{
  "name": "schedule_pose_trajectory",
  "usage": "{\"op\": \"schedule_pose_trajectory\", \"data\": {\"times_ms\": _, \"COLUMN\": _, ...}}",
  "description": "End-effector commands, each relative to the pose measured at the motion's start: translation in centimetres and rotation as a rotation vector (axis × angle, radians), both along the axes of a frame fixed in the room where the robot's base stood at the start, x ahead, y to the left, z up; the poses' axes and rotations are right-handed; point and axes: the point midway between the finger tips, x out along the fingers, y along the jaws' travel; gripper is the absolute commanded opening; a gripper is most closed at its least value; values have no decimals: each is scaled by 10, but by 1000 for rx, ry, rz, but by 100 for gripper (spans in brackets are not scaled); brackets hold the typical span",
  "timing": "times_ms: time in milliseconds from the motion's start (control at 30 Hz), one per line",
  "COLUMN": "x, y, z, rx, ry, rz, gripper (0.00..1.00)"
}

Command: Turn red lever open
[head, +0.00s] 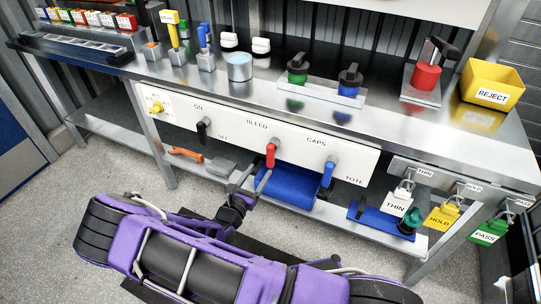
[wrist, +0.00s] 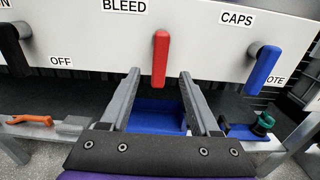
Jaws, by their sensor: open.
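The red lever (head: 270,155) hangs straight down on the white panel (head: 319,156), below the BLEED label; it shows in the centre of the wrist view (wrist: 160,59). My gripper (head: 259,171) is in front of and just below the lever in the head view. In the wrist view its two fingers (wrist: 160,74) are open, one on each side of the lever's lower end, with a gap on both sides. Nothing is held. I cannot tell how far the fingertips are from the lever in depth.
A black lever (head: 204,129) by ON/OFF hangs left of the red one, and a blue lever (head: 328,172) by CAPS hangs to its right. Below the panel, a shelf holds a blue tote (head: 288,188) and an orange-handled tool (head: 186,154). Space before the panel is clear.

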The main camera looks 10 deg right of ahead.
Motion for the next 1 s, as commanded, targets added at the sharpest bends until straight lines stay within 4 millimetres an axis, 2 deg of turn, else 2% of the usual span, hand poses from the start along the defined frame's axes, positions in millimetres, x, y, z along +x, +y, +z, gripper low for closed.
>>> {"op": "schedule_pose_trajectory", "data": {"times_ms": 200, "x": 39, "y": -30, "z": -1, "rx": -1, "ry": -1, "rz": -3, "gripper": 62}}
{"op": "schedule_pose_trajectory", "data": {"times_ms": 400, "x": 65, "y": -48, "z": 0, "rx": 0, "ry": -1, "rz": -2, "gripper": 62}}
{"op": "schedule_pose_trajectory", "data": {"times_ms": 600, "x": 76, "y": -55, "z": 0, "rx": 0, "ry": 0, "rz": 1, "gripper": 62}}
{"op": "schedule_pose_trajectory", "data": {"times_ms": 867, "x": 77, "y": -56, "z": 0, "rx": 0, "ry": 0, "rz": 0, "gripper": 62}}
{"op": "schedule_pose_trajectory", "data": {"times_ms": 1000, "x": 77, "y": -56, "z": 0, "rx": 0, "ry": 0, "rz": 0, "gripper": 41}}
